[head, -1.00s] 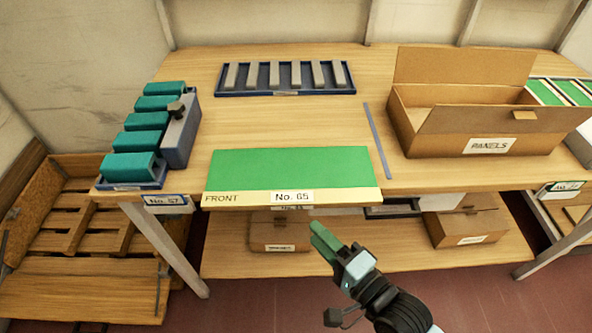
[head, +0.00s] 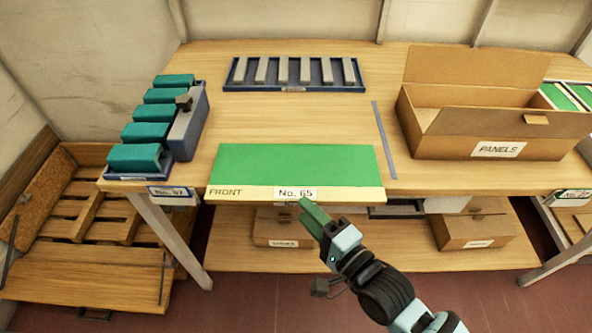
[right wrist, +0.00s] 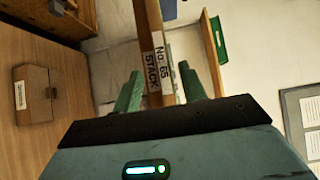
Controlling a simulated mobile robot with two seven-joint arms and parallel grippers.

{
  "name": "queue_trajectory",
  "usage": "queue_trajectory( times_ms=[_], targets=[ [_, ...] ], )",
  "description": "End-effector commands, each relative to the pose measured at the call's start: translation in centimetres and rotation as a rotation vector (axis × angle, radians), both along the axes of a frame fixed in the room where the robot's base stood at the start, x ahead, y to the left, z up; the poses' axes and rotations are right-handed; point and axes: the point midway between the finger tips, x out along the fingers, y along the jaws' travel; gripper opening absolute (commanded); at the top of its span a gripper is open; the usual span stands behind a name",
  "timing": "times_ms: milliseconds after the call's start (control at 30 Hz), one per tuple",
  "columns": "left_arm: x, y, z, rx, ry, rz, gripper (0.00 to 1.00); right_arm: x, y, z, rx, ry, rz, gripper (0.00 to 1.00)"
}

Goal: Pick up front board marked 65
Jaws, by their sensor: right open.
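The front board marked 65 (head: 295,165) lies flat at the front edge of the table. Its top is green and its pale front strip reads FRONT and No. 65. My right gripper (head: 305,206) is in front of the board's front edge, fingertips near the No. 65 label; it looks apart from the board. In the right wrist view the green fingers (right wrist: 160,82) stand open with nothing held. Between them shows a wooden edge with a No. 65 STACK label (right wrist: 160,60); I cannot tell how far off it is. My left gripper is out of view.
A tray of grey bars (head: 295,88) lies at the back. Teal blocks (head: 135,157) stand at the left. An open PANELS box (head: 470,145) stands at the right, and a thin blue strip (head: 384,140) lies between it and the board. Cardboard boxes (head: 470,230) sit on the lower shelf.

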Motion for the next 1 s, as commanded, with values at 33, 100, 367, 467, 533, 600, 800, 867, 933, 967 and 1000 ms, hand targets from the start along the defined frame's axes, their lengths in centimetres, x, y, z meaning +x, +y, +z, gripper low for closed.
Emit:
queue_trajectory(
  times_ms=[33,100,367,467,533,600,800,867,933,967,1000],
  targets=[
    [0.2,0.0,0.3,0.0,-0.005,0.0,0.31,0.7,0.6,0.5,0.002,-0.004,0.0,0.42],
    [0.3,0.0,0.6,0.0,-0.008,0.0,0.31,1.5,1.3,0.8,0.0,-0.005,0.001,0.42],
    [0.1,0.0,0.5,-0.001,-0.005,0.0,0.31,3.0,2.5,0.5,0.0,-0.001,0.0,0.42],
    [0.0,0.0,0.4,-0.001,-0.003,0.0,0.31,3.0,2.6,0.5,-0.001,-0.001,0.0,0.42],
    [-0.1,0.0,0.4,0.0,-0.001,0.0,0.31,3.0,2.6,0.5,-0.001,-0.001,0.0,0.42],
    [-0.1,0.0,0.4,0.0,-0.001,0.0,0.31,3.0,2.5,0.5,0.0,-0.001,0.0,0.37],
    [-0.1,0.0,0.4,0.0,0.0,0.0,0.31,3.0,2.5,0.5,0.0,-0.001,0.0,0.1],
    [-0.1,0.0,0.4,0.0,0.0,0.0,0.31,3.0,2.5,0.5,0.0,-0.001,0.0,0.03],
    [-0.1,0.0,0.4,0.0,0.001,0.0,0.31,3.0,2.5,0.5,0.0,-0.001,0.0,0.0],
    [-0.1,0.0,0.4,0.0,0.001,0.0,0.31,3.0,2.5,0.5,0.0,-0.001,0.0,0.0],
    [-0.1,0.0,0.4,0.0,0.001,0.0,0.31,3.0,2.5,0.5,0.0,-0.001,0.0,0.0]
  ],
)
